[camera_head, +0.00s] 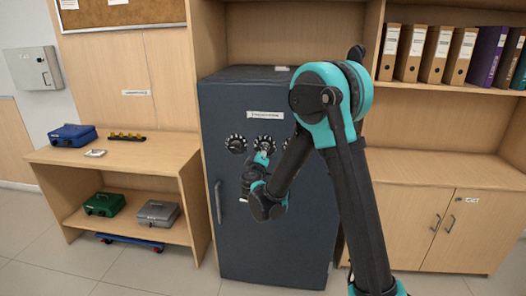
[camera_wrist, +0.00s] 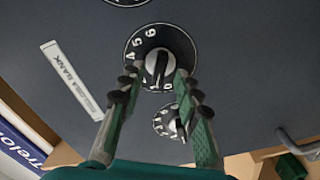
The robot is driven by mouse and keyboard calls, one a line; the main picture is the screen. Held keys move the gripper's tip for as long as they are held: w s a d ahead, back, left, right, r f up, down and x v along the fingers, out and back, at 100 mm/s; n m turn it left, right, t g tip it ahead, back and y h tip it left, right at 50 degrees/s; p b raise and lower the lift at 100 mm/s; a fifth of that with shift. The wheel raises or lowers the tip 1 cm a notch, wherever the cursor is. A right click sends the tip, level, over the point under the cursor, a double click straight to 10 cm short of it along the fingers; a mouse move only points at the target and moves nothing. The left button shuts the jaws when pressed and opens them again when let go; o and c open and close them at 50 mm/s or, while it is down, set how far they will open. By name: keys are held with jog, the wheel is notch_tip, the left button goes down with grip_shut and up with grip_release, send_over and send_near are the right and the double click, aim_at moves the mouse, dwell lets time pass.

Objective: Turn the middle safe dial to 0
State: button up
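The safe (camera_head: 265,220) is a tall dark grey cabinet with a row of dials across its upper front. The middle safe dial (camera_head: 264,141) has a black face with white numbers; in the wrist view (camera_wrist: 160,55) its pale knob with a dark bar shows, and 4, 5 and 6 read at its upper left. The number at its pointer cannot be read. My gripper (camera_head: 262,157) is at this dial. In the wrist view its fingers (camera_wrist: 160,72) are apart, one on each side of the knob, with small gaps seeming to show. Contact cannot be told.
The left dial (camera_head: 236,143) is clear; the right one is partly behind my arm. A door handle (camera_head: 217,202) sits low on the left. A wooden shelf table (camera_head: 115,155) with cash boxes stands left, a wooden cabinet (camera_head: 440,210) right, with binders (camera_head: 435,52) above.

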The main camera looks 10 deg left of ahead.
jog(key=shift+w, duration=0.95)
grip_shut()
